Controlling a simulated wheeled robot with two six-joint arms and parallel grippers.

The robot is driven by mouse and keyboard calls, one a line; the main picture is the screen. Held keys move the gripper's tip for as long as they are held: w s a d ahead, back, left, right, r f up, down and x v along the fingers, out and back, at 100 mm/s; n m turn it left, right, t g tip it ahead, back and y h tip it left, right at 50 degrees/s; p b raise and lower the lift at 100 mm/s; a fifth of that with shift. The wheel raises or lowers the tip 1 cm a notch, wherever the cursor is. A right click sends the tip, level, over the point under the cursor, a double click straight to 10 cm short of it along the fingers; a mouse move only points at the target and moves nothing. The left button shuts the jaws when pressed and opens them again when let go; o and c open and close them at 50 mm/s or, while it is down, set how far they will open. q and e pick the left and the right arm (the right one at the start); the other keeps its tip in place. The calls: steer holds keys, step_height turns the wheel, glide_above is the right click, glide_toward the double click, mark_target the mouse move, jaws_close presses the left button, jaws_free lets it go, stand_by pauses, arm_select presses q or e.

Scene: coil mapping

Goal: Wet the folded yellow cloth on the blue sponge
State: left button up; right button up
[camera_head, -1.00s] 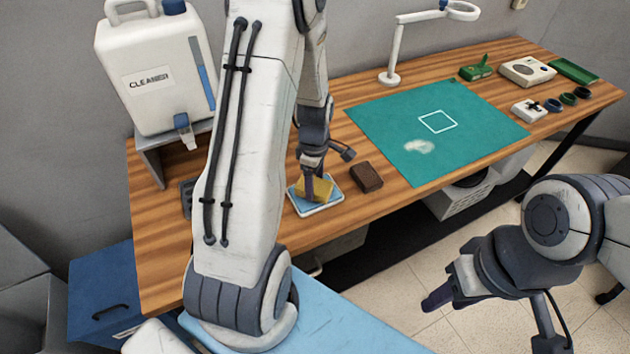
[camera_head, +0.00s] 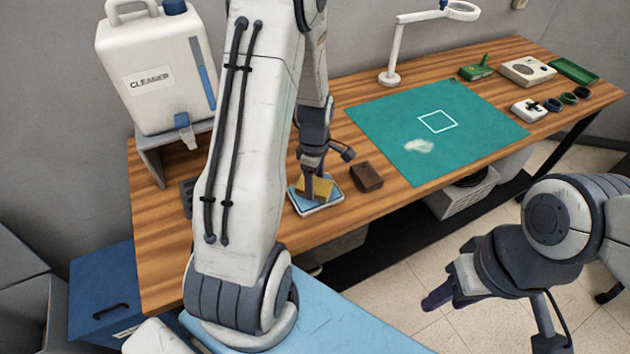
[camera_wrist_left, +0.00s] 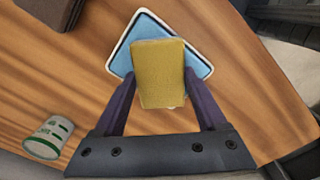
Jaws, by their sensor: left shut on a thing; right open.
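The folded yellow cloth (camera_head: 315,188) is held between the fingers of my left gripper (camera_head: 312,184); in the left wrist view the cloth (camera_wrist_left: 162,75) fills the space between both fingers of that gripper (camera_wrist_left: 163,95). The blue sponge (camera_head: 325,205) lies in a white-rimmed tray on the table, under the cloth. In the left wrist view the blue sponge (camera_wrist_left: 145,28) shows around the cloth. I cannot tell whether the cloth touches it. My right gripper (camera_head: 438,296) is open and empty, off the table's front edge.
A dark brown block (camera_head: 366,177) stands right of the tray. A green mat (camera_head: 460,140) with a whitish smear (camera_head: 418,146) lies further right. A cleaner jug (camera_head: 155,75) stands at the back left. A white-and-green cup (camera_wrist_left: 48,137) shows in the left wrist view.

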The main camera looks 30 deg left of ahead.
mark_target(315, 185)
arm_select(q)
step_height(315, 185, up, 7)
steer(key=p, duration=0.6)
stand_by(0.8)
